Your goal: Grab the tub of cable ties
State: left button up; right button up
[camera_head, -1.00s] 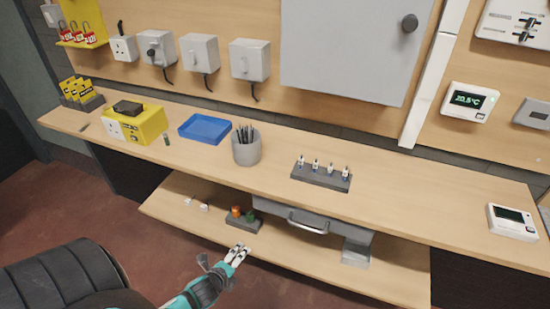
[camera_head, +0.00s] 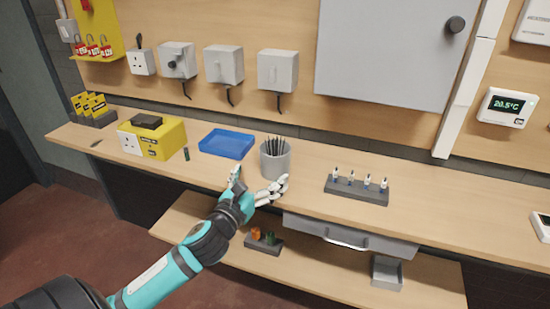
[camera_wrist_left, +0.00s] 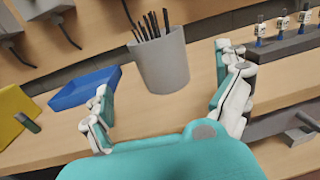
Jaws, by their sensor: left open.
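The tub of cable ties (camera_head: 275,161) is a grey cylinder with several black ties standing up out of it. It stands upright near the front of the bench top. In the left wrist view the tub (camera_wrist_left: 163,62) is ahead, between and beyond the fingers. My left gripper (camera_head: 259,186) is open and empty at the bench's front edge, just in front of the tub and apart from it. Its spread fingers also show in the left wrist view (camera_wrist_left: 165,100). My right gripper is not in view.
A blue tray (camera_head: 227,143) lies left of the tub, with a yellow socket box (camera_head: 160,138) farther left. A dark rack of small bottles (camera_head: 357,190) stands to the right. A lower shelf (camera_head: 330,275) holds a small block with orange and green items. Switches line the wall behind.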

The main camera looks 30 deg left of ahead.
aim_at(276, 156)
pick_arm(q)
jog(key=w, duration=0.3)
jog(key=w+a, duration=0.1)
jog(key=w, duration=0.2)
jog(key=w+p, duration=0.1)
jog(key=w, duration=0.2)
jog(key=shift+w+a, duration=0.25)
jog(key=shift+w, duration=0.15)
jog(key=shift+s, duration=0.1)
jog(key=c, duration=1.2)
jog(key=shift+r, duration=0.1)
